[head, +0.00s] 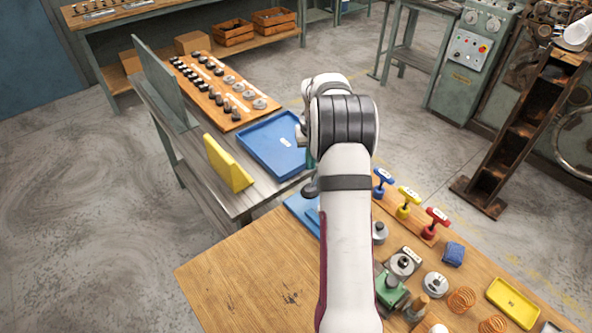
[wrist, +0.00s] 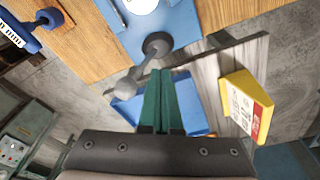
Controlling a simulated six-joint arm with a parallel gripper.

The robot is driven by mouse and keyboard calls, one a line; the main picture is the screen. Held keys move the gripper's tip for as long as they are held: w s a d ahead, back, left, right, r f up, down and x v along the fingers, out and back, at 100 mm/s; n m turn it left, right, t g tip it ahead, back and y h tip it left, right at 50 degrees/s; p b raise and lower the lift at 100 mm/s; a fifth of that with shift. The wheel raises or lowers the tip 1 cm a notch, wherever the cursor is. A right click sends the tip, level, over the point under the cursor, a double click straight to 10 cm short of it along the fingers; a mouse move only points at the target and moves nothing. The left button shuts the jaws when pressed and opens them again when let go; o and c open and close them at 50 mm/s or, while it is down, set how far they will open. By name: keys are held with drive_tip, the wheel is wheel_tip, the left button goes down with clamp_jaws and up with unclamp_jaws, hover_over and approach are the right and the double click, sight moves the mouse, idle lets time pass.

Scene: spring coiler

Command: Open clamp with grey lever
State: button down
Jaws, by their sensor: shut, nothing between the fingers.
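A grey lever (wrist: 140,68) with a dark round end and a paler knob shows in the wrist view, at the edge of a blue plate (wrist: 125,38). A white round piece on that plate is cut off by the top edge. My gripper (wrist: 164,72) has green fingers pressed together and empty. Its tips are just beside the lever in the picture; I cannot tell whether they touch it. In the head view my arm hides most of the blue plate (head: 300,214) and the clamp. A dark grey knob (head: 310,188) shows just left of my arm.
A blue tray (head: 265,147) and a yellow block (head: 228,163) are on the grey bench behind. Blue, yellow and red T-handles (head: 408,202) stand right of my arm. A green device (head: 392,290) and several small parts crowd the right front. The wooden table's left front (head: 240,280) is clear.

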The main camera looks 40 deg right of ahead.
wheel_tip(320, 180, up, 7)
drive_tip(key=shift+r, duration=0.2)
idle(0.5)
drive_tip(key=s+a+r, duration=0.2)
drive_tip(key=s+a, duration=0.1)
drive_tip(key=a, duration=0.4)
drive_tip(key=s+a+r+y, duration=0.1)
drive_tip(key=s+a+r, duration=0.15)
drive_tip(key=a, duration=0.45)
drive_tip(key=s+a+r, duration=0.3)
drive_tip(key=a, duration=0.4)
drive_tip(key=s+a+f+g, duration=0.1)
drive_tip(key=s+a+f, duration=0.1)
drive_tip(key=s+a, duration=0.5)
drive_tip(key=s+a+f+y, duration=0.1)
drive_tip(key=s+a+f, duration=0.1)
drive_tip(key=s+a, duration=0.5)
drive_tip(key=s, duration=0.6)
drive_tip(key=shift+s+f+g+y, duration=0.3)
drive_tip(key=shift+f+g, duration=0.1)
